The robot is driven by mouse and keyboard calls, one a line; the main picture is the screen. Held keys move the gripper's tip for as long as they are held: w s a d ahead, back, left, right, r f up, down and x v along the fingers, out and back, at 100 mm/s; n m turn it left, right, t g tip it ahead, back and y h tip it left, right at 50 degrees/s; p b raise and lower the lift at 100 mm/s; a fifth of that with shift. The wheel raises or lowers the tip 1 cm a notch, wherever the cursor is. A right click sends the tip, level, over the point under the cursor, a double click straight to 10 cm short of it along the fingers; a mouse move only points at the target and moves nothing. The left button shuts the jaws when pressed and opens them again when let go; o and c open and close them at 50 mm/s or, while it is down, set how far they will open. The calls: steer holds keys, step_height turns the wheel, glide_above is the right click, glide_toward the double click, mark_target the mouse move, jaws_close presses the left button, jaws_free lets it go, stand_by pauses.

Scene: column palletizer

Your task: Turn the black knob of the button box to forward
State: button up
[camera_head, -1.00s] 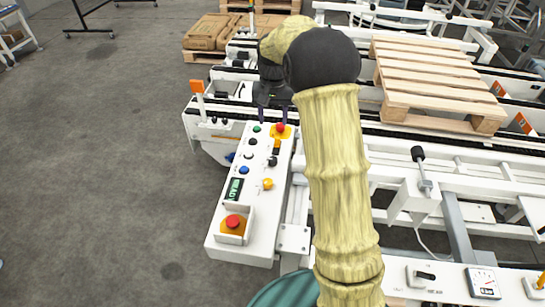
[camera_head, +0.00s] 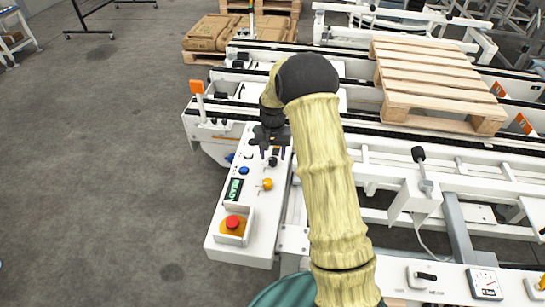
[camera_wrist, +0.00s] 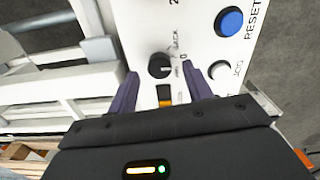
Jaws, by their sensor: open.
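The white button box (camera_head: 222,238) stands left of my arm in the head view. Its black knob (camera_wrist: 160,65) shows in the wrist view, with a white pointer line and printed labels around it, including "BACK". The knob also shows in the head view (camera_head: 273,162), just below my gripper. My gripper (camera_wrist: 160,88) is open, with its two dark purple fingers on either side of the space in front of the knob. The fingertips reach near the knob but do not hold it. Whether they touch the panel is unclear.
A blue reset button (camera_wrist: 229,21) and a white jog button (camera_wrist: 219,70) lie right of the knob in the wrist view. The box also has a yellow knob (camera_head: 267,184) and a red emergency button (camera_head: 233,222). White conveyor rails and a wooden pallet (camera_head: 430,80) are at right.

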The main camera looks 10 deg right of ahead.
steer(key=shift+f, duration=0.95)
steer(key=c, duration=1)
steer(key=shift+o, duration=0.2)
steer(key=shift+r+m, duration=0.1)
steer(key=shift+m, duration=0.3)
steer(key=m+p, duration=0.2)
steer(key=m, duration=0.1)
steer(key=m+p, duration=0.2)
steer(key=m, duration=0.3)
steer(key=shift+w, duration=0.1)
